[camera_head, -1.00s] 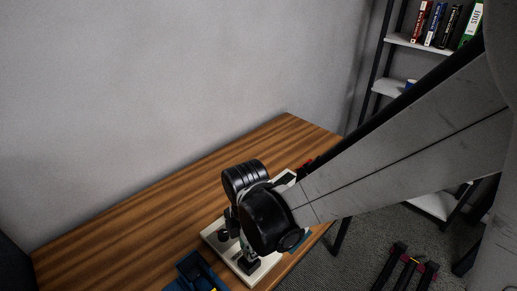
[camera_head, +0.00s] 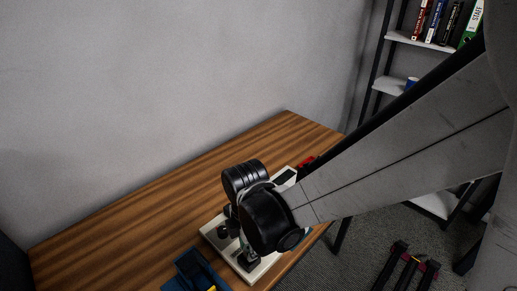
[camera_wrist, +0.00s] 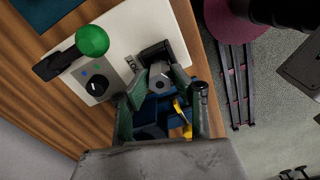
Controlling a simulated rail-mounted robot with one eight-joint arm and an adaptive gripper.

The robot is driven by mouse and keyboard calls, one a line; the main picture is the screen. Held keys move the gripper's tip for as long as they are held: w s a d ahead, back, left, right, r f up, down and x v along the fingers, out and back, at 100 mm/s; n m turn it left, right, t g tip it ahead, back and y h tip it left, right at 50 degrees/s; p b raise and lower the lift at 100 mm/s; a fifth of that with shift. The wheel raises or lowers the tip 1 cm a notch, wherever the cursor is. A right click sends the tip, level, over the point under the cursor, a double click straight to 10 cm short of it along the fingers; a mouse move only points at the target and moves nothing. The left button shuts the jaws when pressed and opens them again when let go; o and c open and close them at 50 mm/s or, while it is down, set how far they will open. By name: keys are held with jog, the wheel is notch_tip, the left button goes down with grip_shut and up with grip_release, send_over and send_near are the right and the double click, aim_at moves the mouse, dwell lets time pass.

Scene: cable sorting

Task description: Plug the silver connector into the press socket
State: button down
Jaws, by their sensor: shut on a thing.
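The silver connector (camera_wrist: 160,84) shows its round, holed end between the green fingers of my gripper (camera_wrist: 160,77) in the wrist view. My gripper is shut on it. The white press base (camera_wrist: 126,32) lies just beyond, with a green-knobbed lever (camera_wrist: 92,40) and a black dial (camera_wrist: 97,86). A black block (camera_wrist: 154,51), possibly the socket, sits at the base's edge close to the connector; whether they touch is unclear. In the head view the white base (camera_head: 212,233) is on the table, and my wrist hides the connector and most of the gripper.
The wooden table (camera_head: 130,225) is clear at its left and far parts. A blue tray (camera_head: 188,268) with something yellow stands at the front, beside the base; it also shows under my gripper in the wrist view. A shelf (camera_head: 408,42) with books stands at the right, beyond the table.

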jog(key=shift+f+b, duration=0.65)
jog(key=c, duration=0.9)
grip_release()
jog(key=shift+r, duration=0.15)
jog(key=shift+r+p, duration=2.3)
jog(key=shift+r, duration=1.1)
